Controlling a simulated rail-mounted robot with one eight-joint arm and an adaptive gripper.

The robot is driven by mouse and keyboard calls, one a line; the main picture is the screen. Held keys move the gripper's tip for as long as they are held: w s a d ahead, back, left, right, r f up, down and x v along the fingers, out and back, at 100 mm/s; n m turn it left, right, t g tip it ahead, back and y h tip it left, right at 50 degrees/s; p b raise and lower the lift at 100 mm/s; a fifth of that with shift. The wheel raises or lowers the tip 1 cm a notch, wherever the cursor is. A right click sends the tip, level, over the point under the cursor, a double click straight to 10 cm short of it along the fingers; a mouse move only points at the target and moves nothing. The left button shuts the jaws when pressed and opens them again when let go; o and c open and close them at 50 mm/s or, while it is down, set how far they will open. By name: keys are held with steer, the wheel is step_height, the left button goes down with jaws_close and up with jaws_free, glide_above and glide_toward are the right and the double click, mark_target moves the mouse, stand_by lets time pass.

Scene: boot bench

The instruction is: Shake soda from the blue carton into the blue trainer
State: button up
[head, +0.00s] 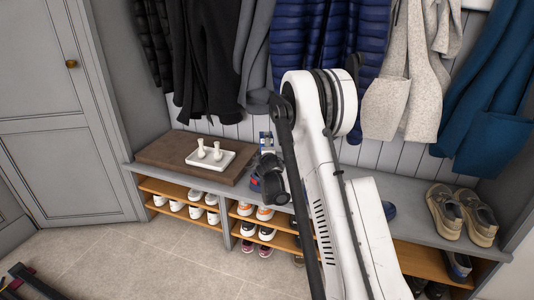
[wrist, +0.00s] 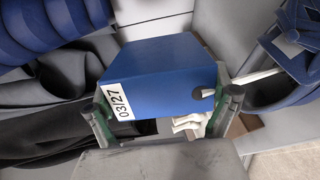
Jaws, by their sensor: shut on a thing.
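A blue carton (wrist: 160,72) with a white "03/27" label is held between the two fingers of my gripper (wrist: 167,98) in the wrist view. A small opening shows near its right edge. In the head view the carton (head: 265,138) shows as a small blue and white piece above my gripper (head: 267,158), over the bench. A blue shoe-like thing (wrist: 292,65), seemingly the blue trainer, is at the right of the wrist view, apart from the carton. In the head view a blue patch (head: 254,183) shows beside my wrist; most of it is hidden.
A white tray (head: 223,166) with two small white items lies on a brown board (head: 168,147) on the bench. Tan shoes (head: 447,215) stand at the right end. Coats (head: 205,60) hang behind. Shoes fill the shelves below. My arm hides the bench's middle.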

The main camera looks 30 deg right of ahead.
steer(key=shift+r, duration=0.1)
steer(key=shift+r+t, duration=0.1)
steer(key=shift+t, duration=0.3)
steer(key=shift+g, duration=0.4)
steer(key=g+p, duration=0.1)
steer(key=r+g+y+p, duration=0.1)
steer(key=p, duration=0.1)
steer(key=shift+w+d, duration=0.15)
steer(key=shift+w, duration=0.2)
steer(key=g+p, duration=0.1)
steer(key=g+y+p, duration=0.1)
steer(key=g+p, duration=0.1)
steer(key=r+g+y+p, duration=0.1)
steer(key=shift+w+d+g, duration=0.15)
steer(key=shift+w+g, duration=0.15)
steer(key=shift+g, duration=0.1)
steer(key=g+p, duration=0.1)
steer(key=g+y+p, duration=0.1)
steer(key=g, duration=0.1)
steer(key=g+y, duration=0.1)
steer(key=g, duration=0.1)
steer(key=shift+s+r+p, duration=0.15)
steer(key=shift+r+p, duration=0.15)
steer(key=shift+p, duration=0.1)
steer(key=shift+s+r+g+y, duration=0.2)
steer(key=shift+g+y, duration=0.4)
steer(key=shift+g, duration=0.4)
